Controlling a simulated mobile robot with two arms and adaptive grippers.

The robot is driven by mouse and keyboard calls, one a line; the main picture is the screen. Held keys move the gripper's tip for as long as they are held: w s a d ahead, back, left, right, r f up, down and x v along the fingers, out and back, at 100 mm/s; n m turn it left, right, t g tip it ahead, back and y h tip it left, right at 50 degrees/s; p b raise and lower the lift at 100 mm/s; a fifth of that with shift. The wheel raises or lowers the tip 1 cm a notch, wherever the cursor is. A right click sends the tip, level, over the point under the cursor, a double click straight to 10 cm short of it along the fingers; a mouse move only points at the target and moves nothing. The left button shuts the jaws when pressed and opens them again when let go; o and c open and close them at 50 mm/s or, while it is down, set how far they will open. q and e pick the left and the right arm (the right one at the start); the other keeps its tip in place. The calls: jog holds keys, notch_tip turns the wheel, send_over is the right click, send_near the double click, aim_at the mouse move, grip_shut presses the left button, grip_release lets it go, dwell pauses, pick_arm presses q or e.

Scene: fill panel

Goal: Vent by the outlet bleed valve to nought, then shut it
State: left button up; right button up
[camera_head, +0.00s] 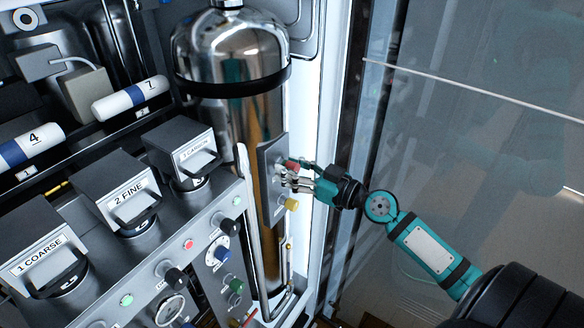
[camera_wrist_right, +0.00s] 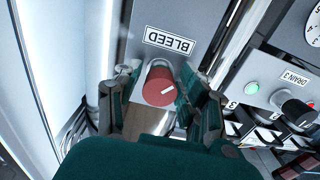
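The red bleed knob (camera_wrist_right: 158,86) sits on a grey plate below a BLEED label (camera_wrist_right: 170,41) in the right wrist view. A white line on its face runs slantwise. In the head view the red knob (camera_head: 292,164) is on the plate beside the steel cylinder (camera_head: 232,50), partly covered by my fingers. My right gripper (camera_wrist_right: 156,82) has one finger on each side of the knob. A narrow gap shows on the left side; the finger on the right is very close, and contact there is unclear. My left gripper is out of view. No readable pressure reading shows.
A yellow knob (camera_head: 291,204) sits just below the red one. The console (camera_head: 150,265) at left carries several knobs, lamps and a gauge (camera_head: 171,310). A DRAIN 3 knob (camera_wrist_right: 297,112) shows in the wrist view. A glass pane (camera_head: 450,130) stands at right.

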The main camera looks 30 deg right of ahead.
grip_shut()
